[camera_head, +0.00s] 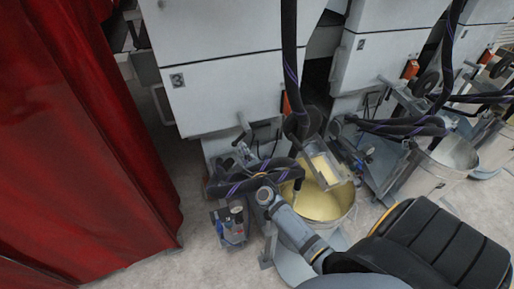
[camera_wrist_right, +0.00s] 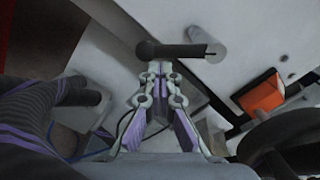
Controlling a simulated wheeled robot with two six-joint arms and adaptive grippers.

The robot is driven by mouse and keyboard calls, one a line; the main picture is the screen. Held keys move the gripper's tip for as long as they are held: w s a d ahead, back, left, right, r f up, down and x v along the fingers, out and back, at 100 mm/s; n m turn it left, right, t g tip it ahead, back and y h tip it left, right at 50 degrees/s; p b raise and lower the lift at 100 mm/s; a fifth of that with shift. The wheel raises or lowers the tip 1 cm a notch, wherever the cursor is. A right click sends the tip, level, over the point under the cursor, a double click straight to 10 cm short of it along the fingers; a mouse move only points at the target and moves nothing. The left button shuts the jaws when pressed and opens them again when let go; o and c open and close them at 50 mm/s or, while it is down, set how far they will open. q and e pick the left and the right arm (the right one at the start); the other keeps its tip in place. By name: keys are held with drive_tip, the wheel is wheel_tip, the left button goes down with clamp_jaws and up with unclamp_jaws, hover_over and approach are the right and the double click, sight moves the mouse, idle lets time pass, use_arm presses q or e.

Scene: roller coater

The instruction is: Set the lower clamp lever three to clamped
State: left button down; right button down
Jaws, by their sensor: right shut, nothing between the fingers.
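The clamp lever (camera_head: 243,129) sits low on the front of the white machine marked 3 (camera_head: 178,81). In the right wrist view its dark bar-shaped handle (camera_wrist_right: 180,50) lies crosswise just beyond my fingertips, beside a grey cylinder. My right gripper (camera_head: 242,150) is just below the lever in the head view, partly hidden by my arm and the hoses. In the wrist view the right gripper (camera_wrist_right: 160,69) has its fingers together and empty, with the tips close to the handle. I cannot tell whether they touch it. My left gripper is not in view.
A thick dark hose (camera_wrist_right: 35,115) with purple stripes runs close at the left of the wrist view. An orange block (camera_wrist_right: 263,95) and a black wheel (camera_wrist_right: 288,145) are at its right. A bucket of yellow liquid (camera_head: 322,207) stands below; a red curtain (camera_head: 85,140) hangs left.

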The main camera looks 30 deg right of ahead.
sight(236, 145)
drive_tip(key=m, duration=0.1)
drive_tip(key=a+r+m, duration=0.1)
drive_tip(key=m, duration=0.1)
drive_tip(key=shift+w+a+r+m, duration=0.15)
drive_tip(key=shift+w+a+m, duration=0.05)
drive_tip(key=shift+a+m, duration=0.1)
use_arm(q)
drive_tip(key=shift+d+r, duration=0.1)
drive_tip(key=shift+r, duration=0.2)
use_arm(e)
drive_tip(key=shift+w+a+r+m, duration=0.1)
drive_tip(key=shift+a+r+m, duration=0.2)
drive_tip(key=shift+m, duration=0.5)
drive_tip(key=shift+a+r+m, duration=0.2)
drive_tip(key=shift+r+m, duration=0.15)
drive_tip(key=shift+m, duration=0.45)
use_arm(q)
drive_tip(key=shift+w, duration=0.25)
use_arm(e)
drive_tip(key=shift+r, duration=0.1)
